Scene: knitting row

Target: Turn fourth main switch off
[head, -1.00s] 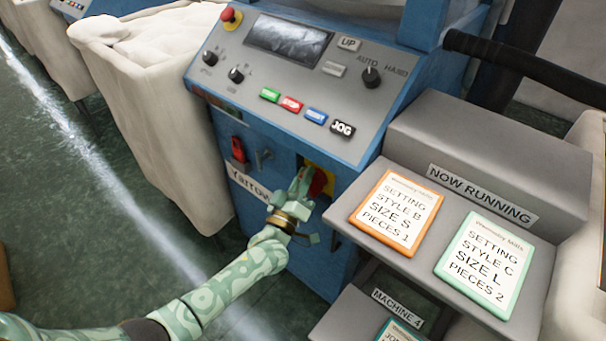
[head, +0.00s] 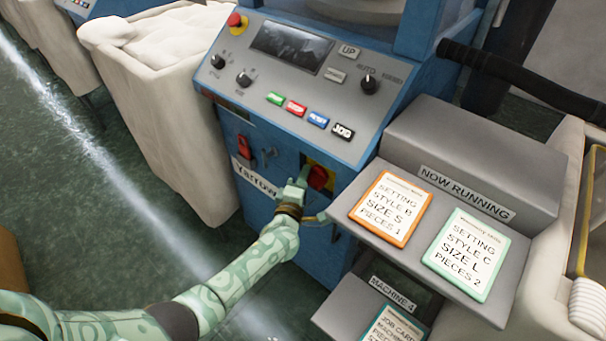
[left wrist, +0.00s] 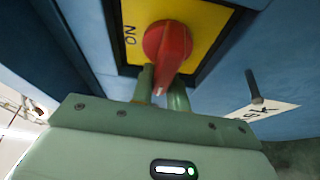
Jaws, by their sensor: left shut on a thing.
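The main switch is a red rotary knob (head: 318,178) on a yellow plate (head: 327,165), low on the front of the blue machine. In the left wrist view the knob (left wrist: 167,45) stands on the yellow plate (left wrist: 205,20), with the word ON printed to its left. The knob's narrow handle points down in that view. My left gripper (head: 302,184) is at the knob, and its fingers (left wrist: 162,88) are closed around the lower end of the handle. Part of the knob is hidden behind the fingers in the head view. My right gripper is not in view.
The control panel (head: 290,65) with coloured buttons and dials is above the switch. A grey shelf (head: 352,197) with two setting cards juts out close on the right.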

